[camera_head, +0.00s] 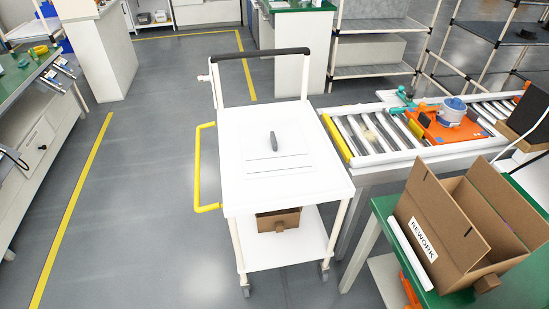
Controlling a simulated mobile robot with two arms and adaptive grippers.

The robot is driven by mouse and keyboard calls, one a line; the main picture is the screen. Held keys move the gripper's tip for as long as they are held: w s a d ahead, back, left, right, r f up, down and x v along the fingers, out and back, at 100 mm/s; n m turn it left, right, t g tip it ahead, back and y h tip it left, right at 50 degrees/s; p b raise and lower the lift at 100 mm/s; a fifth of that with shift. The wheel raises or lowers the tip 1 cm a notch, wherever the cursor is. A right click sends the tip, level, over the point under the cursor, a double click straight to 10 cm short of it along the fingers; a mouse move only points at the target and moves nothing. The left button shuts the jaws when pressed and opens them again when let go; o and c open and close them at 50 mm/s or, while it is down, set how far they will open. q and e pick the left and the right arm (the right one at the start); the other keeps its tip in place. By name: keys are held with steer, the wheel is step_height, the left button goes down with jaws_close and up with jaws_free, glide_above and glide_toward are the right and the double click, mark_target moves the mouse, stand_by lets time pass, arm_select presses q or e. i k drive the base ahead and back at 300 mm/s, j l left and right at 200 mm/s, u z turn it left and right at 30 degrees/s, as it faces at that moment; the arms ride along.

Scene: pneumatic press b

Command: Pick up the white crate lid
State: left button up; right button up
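A thin white panel (282,166), which looks like the white crate lid, lies flat on the white top of a cart (245,195). A small dark grey handle-like piece (274,141) stands up near its back edge. The panel is hard to tell from the white cart top, and only faint lines mark its edges. Neither of my grippers shows in the head view.
A yellow rail (197,165) sticks out on the cart's left. A roller conveyor (368,138) with an orange fixture (445,125) adjoins its right side. An open "REWORK" cardboard box (445,235) stands on a green table at front right. The floor left of the cart is clear.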

mark_target(274, 148)
steer(key=k+z, duration=0.15)
steer(key=z, duration=1.3)
steer(key=j+z, duration=0.3)
steer(key=j, duration=0.15)
steer(key=j+z, duration=0.3)
steer(key=j, duration=0.15)
steer(key=k+j+z, duration=0.1)
steer(key=j+z, duration=0.2)
steer(key=k+j+z, duration=0.15)
steer(key=j+z, duration=0.15)
steer(key=j, duration=0.2)
